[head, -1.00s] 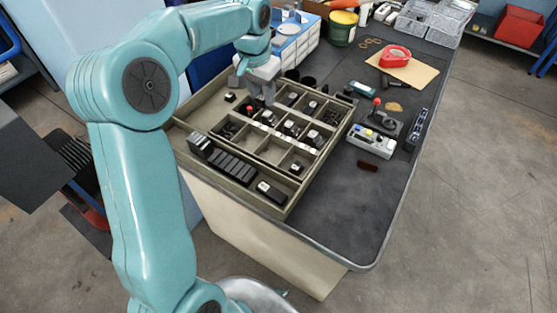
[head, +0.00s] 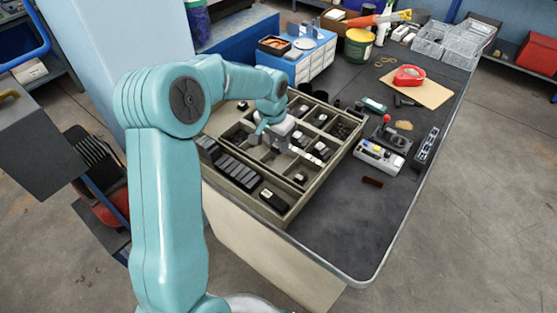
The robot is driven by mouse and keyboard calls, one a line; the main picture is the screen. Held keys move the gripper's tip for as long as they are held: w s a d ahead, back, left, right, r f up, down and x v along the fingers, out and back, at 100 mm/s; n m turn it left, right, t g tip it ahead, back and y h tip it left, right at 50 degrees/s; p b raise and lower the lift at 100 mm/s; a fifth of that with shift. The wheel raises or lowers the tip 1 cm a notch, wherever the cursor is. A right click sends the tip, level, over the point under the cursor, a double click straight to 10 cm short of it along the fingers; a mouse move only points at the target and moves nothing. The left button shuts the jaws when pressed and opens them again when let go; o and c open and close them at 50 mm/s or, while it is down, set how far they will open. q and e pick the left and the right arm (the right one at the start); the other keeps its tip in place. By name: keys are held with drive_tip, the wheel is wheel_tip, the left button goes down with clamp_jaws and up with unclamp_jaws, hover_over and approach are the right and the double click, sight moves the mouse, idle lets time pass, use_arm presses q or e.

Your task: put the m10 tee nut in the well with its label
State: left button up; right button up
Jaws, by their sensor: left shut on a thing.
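The sorting tray (head: 325,192) lies on the dark bench, divided into wells by thin walls. Several wells hold small dark parts, and white labels show on some dividers. My left gripper (head: 270,143) is low over the middle wells, its fingers pointing down. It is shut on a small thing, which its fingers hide. I cannot make out the m10 tee nut or read any label at this size. My right gripper is out of view.
A row of black blocks (head: 237,170) fills the tray's near left side. A control box with buttons (head: 380,158) and a red-knobbed joystick (head: 387,121) stand right of the tray. The bench's near right corner is clear.

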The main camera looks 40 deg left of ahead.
sight(279, 166)
use_arm(q)
wheel_tip(279, 166, down, 8)
drive_tip(key=shift+r, duration=0.3)
drive_tip(key=shift+f, duration=0.25)
drive_tip(key=o, duration=0.8)
drive_tip(key=shift+r, duration=0.1)
